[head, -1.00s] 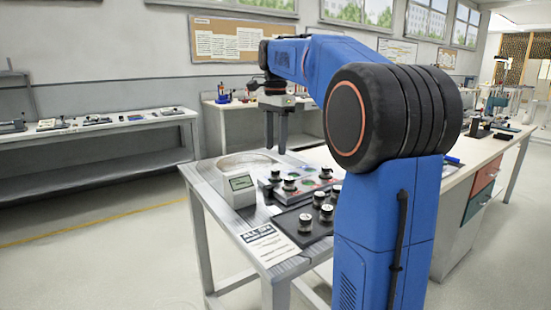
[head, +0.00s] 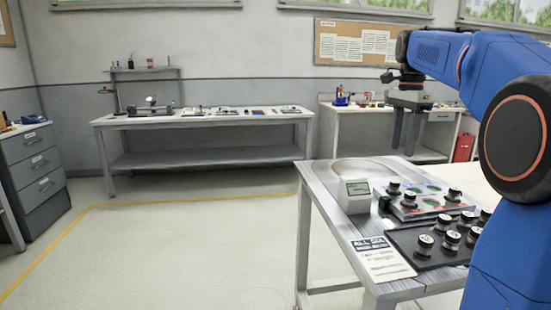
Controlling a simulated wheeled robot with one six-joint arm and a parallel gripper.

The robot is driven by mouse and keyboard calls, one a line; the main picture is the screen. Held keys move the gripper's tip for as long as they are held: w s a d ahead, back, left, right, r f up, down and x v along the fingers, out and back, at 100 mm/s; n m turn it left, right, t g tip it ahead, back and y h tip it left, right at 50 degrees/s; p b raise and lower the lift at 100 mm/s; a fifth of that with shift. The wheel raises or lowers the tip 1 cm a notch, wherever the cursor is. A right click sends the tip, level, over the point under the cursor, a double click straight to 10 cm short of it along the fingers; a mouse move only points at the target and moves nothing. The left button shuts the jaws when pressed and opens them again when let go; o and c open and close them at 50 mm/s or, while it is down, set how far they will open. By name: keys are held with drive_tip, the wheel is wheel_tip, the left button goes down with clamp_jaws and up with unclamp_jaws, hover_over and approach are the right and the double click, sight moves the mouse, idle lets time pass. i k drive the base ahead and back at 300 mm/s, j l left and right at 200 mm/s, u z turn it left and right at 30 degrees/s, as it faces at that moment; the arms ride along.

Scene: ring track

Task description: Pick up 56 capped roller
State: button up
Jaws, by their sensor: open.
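Several capped rollers with black tops and pale sides stand on the near table in the head view. One roller (head: 424,245) is at the front of a black tray (head: 430,266). More stand on that tray, and others, such as one at the left (head: 394,187), are on a grey board (head: 408,214) with coloured patches. The numbers are too small to read, so I cannot tell which is 56. My gripper (head: 402,150) points down, open and empty, above the far part of the table and apart from the rollers. My arm cuts off the tray's right side.
A small display box (head: 357,195) and a printed sign (head: 382,258) are on the near table (head: 328,205), with a pale round recess (head: 362,170) behind. A long bench (head: 205,121) stands along the wall, drawers (head: 38,165) at left. The floor between is clear.

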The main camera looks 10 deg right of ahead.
sight(474, 234)
drive_tip(key=k, duration=1)
